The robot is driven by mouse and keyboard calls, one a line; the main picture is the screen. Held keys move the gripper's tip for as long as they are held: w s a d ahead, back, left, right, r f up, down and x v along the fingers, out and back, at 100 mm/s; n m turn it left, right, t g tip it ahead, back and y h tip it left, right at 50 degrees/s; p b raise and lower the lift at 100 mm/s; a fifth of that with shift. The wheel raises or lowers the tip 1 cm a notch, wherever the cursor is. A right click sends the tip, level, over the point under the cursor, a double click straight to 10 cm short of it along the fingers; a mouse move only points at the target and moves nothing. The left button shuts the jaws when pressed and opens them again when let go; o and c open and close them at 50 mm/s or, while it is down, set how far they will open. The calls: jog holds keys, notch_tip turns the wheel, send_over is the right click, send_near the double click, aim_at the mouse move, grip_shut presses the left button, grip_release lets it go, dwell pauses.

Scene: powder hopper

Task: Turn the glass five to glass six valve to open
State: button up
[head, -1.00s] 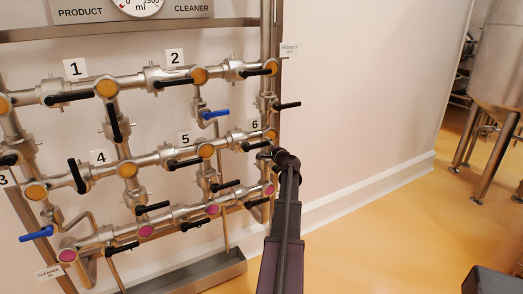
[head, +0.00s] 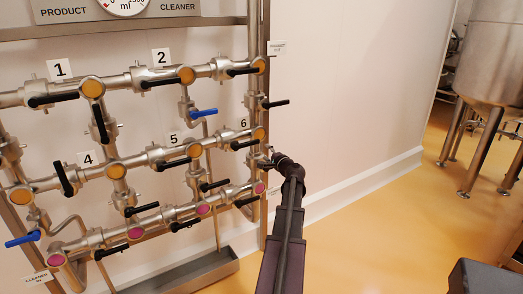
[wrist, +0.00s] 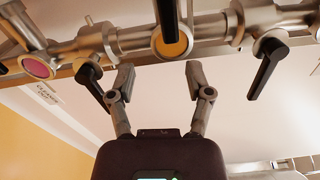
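The valve between glass five and glass six sits on the middle pipe row in the head view. Its black handle (head: 245,144) lies roughly along the pipe. Glass six (head: 258,133) is the orange disc at its right, and glass five (head: 194,150) is at its left. My gripper (head: 275,160) is just right of and below glass six, its fingers hard to make out there. In the wrist view my gripper (wrist: 158,77) is open and empty, facing the pipes. An orange disc, apparently glass six (wrist: 172,44), shows beyond the fingers. A black handle (wrist: 165,18) beside it is cut by the top edge.
Black handles stand on both sides in the wrist view, one by the left finger (wrist: 90,80) and one at right (wrist: 268,66). A pink disc (wrist: 38,67) is at far left. A metal trough (head: 190,275) lies below the pipes.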

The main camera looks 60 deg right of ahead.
jog(key=shift+v, duration=1.45)
jog(key=w+a+f+n+g+y, duration=0.2)
jog(key=w+a+f+n+y, duration=0.25)
jog(key=w+a, duration=0.6)
jog(key=w+a+f+n+g+y, duration=0.1)
jog(key=w+a+f+n+y, duration=0.3)
jog(key=a, duration=1.2)
jog(key=w+a+f+n+g+y, duration=0.2)
jog(key=w+a+n+y, duration=0.25)
jog(key=w+a, duration=0.65)
jog(key=s+a+f+n+g, duration=0.2)
jog(key=a+f+n+g, duration=0.1)
jog(key=a, duration=0.7)
jog(key=s+a+f+n+g, duration=0.1)
jog(key=a+f+n+g, duration=0.15)
jog(key=a, duration=0.85)
jog(key=s+a+f+n+g+h, duration=0.1)
jog(key=s+a+n+g+h, duration=0.1)
jog(key=a, duration=0.5)
jog(key=s+a+f+n+g+h, duration=0.1)
jog(key=s+a+n+g+h, duration=0.1)
jog(key=s+a, duration=0.5)
jog(key=shift+a+f+n+g, duration=0.3)
jog(key=shift+a+n+g, duration=0.2)
jog(key=shift+n, duration=0.85)
